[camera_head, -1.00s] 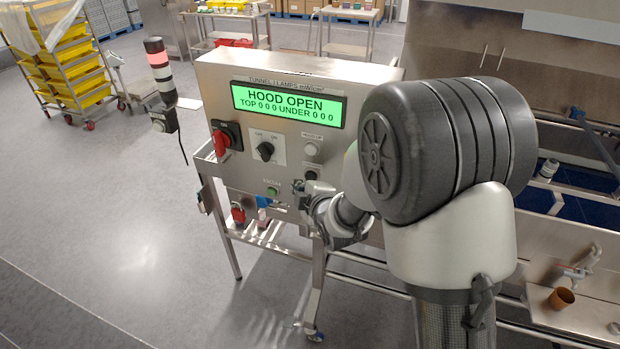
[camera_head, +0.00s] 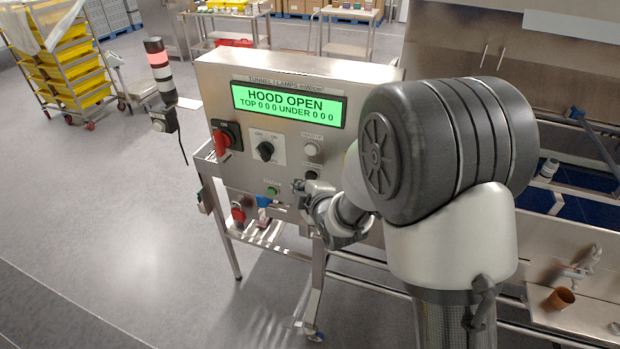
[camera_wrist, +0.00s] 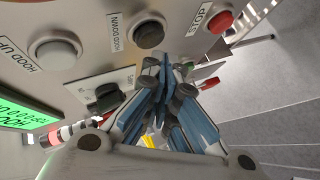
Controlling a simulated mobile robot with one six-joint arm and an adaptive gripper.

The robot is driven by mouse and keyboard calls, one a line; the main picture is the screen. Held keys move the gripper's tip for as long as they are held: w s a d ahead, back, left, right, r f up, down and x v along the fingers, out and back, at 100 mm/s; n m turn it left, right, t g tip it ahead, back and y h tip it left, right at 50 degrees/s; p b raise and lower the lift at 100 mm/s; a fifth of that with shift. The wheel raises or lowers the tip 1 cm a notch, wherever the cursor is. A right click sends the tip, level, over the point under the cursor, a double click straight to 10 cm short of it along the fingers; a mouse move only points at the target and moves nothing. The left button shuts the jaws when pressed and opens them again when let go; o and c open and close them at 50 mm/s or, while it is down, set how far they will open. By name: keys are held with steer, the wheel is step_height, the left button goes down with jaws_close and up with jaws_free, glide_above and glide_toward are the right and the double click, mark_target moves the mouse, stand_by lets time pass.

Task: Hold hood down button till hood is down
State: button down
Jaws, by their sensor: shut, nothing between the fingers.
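The black hood down button (camera_wrist: 150,32) shows beside its label in the wrist view. It also shows in the head view (camera_head: 311,174), on the front of the steel control panel (camera_head: 232,83). My gripper (camera_wrist: 165,72) is shut and empty, with its fingertips close to that button. A touch between them cannot be made out. My gripper (camera_head: 304,187) shows small in the head view, just below the button. The panel's green display (camera_head: 288,104) reads HOOD OPEN, TOP 0 0 0 UNDER 0 0 0. The hood's own position is not clear.
A white hood up button (camera_wrist: 57,48) and red stop button (camera_wrist: 218,20) flank the hood down button. A black selector knob (camera_head: 265,151), red switch (camera_head: 222,140) and green button (camera_head: 272,190) are left of my gripper. A signal tower (camera_head: 158,65) is lit red.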

steer(key=shift+w+d+b, duration=0.15)
steer(key=shift+w+b, duration=0.2)
steer(key=shift+w+d+b, duration=0.2)
steer(key=shift+w+b, duration=0.1)
steer(key=shift+w, duration=0.3)
stand_by(2.0)
stand_by(3.5)
steer(key=shift+s+a+b, duration=0.2)
steer(key=shift+s+b, duration=0.15)
steer(key=shift+s, duration=0.15)
steer(key=shift+s+a+b, duration=0.15)
steer(key=shift+s+b, duration=0.2)
steer(key=shift+s, duration=0.15)
steer(key=shift+s+a+b, duration=0.3)
steer(key=shift+s+b, duration=0.15)
steer(key=shift+s, duration=0.35)
steer(key=shift+s+a+b, duration=0.25)
steer(key=shift+s+b, duration=0.15)
steer(key=shift+s, duration=0.35)
steer(key=shift+s+a+b, duration=0.3)
steer(key=shift+s+b, duration=0.15)
steer(key=shift+s, duration=0.35)
